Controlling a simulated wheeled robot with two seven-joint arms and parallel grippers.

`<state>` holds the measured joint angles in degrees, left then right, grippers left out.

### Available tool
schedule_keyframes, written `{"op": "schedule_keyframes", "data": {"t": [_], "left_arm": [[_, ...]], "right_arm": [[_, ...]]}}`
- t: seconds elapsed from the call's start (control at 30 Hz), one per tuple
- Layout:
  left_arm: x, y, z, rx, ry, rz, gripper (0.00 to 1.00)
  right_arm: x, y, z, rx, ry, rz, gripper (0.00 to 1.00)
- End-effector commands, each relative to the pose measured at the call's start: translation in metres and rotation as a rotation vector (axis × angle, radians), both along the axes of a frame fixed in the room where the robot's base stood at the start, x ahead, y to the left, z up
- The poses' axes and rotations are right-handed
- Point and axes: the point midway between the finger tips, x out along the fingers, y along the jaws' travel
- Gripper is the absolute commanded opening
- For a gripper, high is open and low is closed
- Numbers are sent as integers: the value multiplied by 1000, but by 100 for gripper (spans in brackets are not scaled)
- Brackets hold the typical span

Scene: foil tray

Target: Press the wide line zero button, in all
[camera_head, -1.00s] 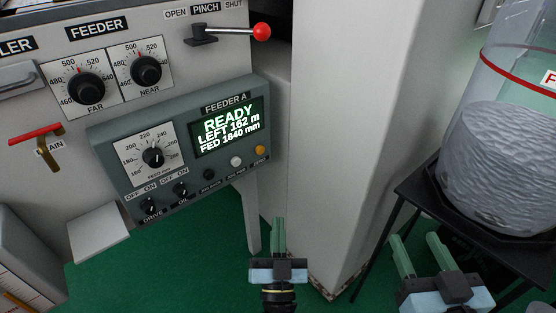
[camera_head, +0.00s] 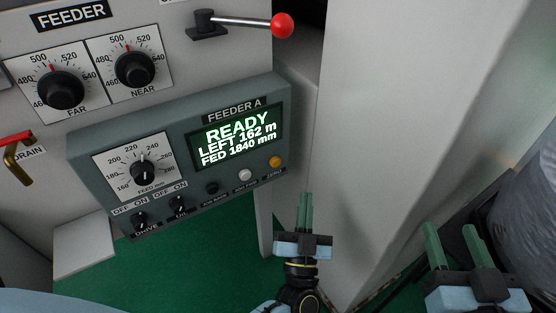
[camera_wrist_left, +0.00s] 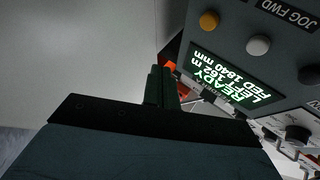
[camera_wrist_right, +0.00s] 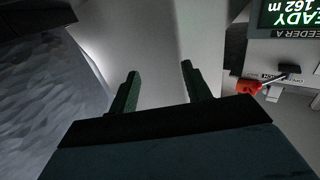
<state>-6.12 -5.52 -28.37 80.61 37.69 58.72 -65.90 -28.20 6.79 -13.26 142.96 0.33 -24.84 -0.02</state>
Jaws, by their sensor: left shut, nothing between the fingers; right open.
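The orange button (camera_head: 275,161), labelled ZERO, is at the right end of the lower button row on the grey-green Feeder A panel (camera_head: 180,107). The panel's screen (camera_head: 238,139) reads READY, LEFT 162 m, FED 1840 mm. My left gripper (camera_head: 305,196) is shut and empty, below and to the right of the orange button in the head view, apart from it. In the left wrist view the orange button (camera_wrist_left: 209,20) lies to the upper right of the fingertips (camera_wrist_left: 161,69). My right gripper (camera_head: 451,228) is open and empty, further right, away from the panel.
A white button (camera_head: 245,175) and a black button (camera_head: 212,188) sit left of the orange one. A red-knobbed pinch lever (camera_head: 282,25) juts out above the panel. A pale column (camera_head: 370,130) stands right of the panel.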

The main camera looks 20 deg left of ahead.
Motion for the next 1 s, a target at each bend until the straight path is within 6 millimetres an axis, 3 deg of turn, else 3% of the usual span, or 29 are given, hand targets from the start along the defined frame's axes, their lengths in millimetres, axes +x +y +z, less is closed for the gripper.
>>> {"op": "schedule_keyframes", "data": {"t": [0.27, 0.57, 1.0], "left_arm": [[13, 16, 0, 3, -2, 0, 0], [39, 50, 0, 2, -3, 1, 0], [54, 70, 0, 0, -1, 1, 0]], "right_arm": [[0, 2, 9, 18, -59, 5, 48], [-3, 6, 38, 71, -230, 16, 48], [-2, 5, 33, 59, -192, 14, 48]]}}
